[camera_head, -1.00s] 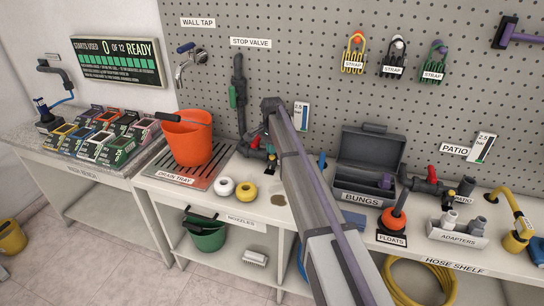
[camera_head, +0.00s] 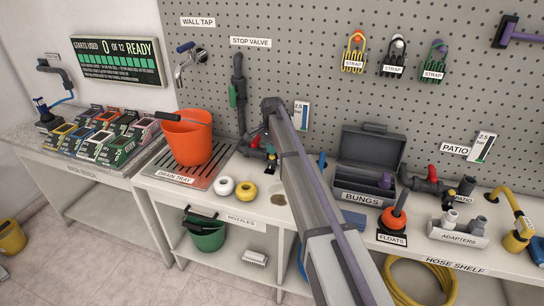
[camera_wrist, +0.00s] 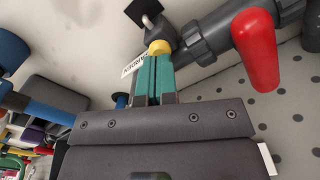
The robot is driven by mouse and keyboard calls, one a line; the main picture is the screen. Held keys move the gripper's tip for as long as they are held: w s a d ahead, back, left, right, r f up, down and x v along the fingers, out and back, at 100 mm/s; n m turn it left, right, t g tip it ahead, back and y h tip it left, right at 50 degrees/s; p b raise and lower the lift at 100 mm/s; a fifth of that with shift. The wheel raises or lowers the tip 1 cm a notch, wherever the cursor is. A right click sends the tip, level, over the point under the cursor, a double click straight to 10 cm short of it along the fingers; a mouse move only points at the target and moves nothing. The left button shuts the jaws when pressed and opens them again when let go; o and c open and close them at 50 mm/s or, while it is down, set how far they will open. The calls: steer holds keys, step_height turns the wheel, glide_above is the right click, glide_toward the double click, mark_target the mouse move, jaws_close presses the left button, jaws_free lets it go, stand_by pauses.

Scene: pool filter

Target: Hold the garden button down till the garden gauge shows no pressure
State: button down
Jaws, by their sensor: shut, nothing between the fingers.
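In the wrist view, the yellow button (camera_wrist: 159,47) sits on the grey pipe fitting, next to a red lever. My gripper (camera_wrist: 155,62) has its teal fingers closed together, with the tips right at the button. I cannot tell whether the button is pressed in. A partly covered label (camera_wrist: 133,65) beside it appears to read GARDEN. In the head view, the gauge (camera_head: 302,116) behind my arm is marked 2.5 bar and shows blue in its column.
The red lever (camera_wrist: 255,50) stands close to the right of my fingers. An orange bucket (camera_head: 187,140) is on the drain tray at left. The bungs box (camera_head: 367,165) is right of my arm. A separate patio gauge (camera_head: 482,148) hangs farther right.

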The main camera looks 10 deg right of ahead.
steer(key=shift+f+b, duration=0.9)
steer(key=shift+f, duration=0.1)
stand_by(3.1)
steer(key=shift+r, duration=0.1)
stand_by(2.3)
step_height(320, 180, up, 7)
steer(key=p, duration=0.7)
step_height(320, 180, up, 11)
steer(key=p, duration=1.1)
